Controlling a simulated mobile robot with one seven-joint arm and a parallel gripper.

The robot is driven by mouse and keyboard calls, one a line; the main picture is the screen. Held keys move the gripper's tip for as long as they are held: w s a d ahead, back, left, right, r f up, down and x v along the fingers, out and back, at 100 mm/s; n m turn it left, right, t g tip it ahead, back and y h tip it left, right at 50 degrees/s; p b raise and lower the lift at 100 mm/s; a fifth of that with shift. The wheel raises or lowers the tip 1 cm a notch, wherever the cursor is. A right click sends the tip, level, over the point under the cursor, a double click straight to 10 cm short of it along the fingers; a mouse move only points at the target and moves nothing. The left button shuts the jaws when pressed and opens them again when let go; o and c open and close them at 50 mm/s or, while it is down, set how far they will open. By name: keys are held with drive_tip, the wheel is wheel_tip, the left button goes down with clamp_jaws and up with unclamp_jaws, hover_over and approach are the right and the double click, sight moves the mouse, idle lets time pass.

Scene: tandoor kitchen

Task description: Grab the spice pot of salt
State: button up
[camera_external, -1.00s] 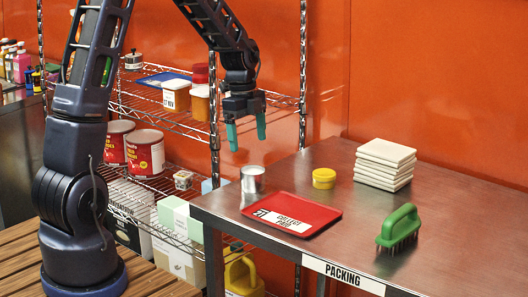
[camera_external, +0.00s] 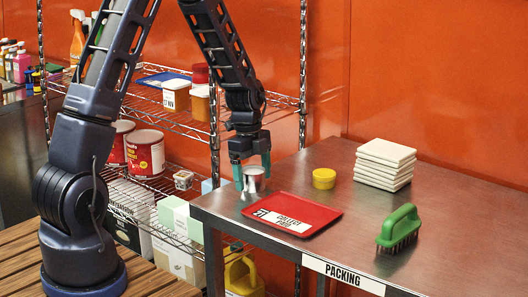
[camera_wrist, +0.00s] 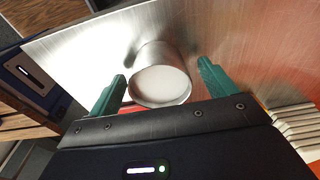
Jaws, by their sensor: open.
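The spice pot of salt (camera_external: 254,180) is a small metal cup standing at the left corner of the steel table. In the wrist view the pot (camera_wrist: 160,82) shows its round top filled with white. My gripper (camera_external: 252,178) is open with its teal fingers lowered around the pot, one on each side. In the wrist view the gripper (camera_wrist: 162,84) has a fingertip to the left and to the right of the pot, with a gap on both sides. The fingers partly hide the pot in the external view.
A red tray (camera_external: 318,212) with a label lies just right of the pot. A yellow tub (camera_external: 324,178), stacked white tiles (camera_external: 384,162) and a green brush (camera_external: 399,228) stand farther right. A wire shelf (camera_external: 185,125) with cans and tubs is behind on the left.

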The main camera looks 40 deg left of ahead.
drive_tip(key=shift+f, duration=0.2)
drive_tip(key=shift+c, duration=0.2)
drive_tip(key=c, duration=1)
drive_tip(key=shift+r, duration=0.1)
drive_tip(key=shift+c, duration=0.2)
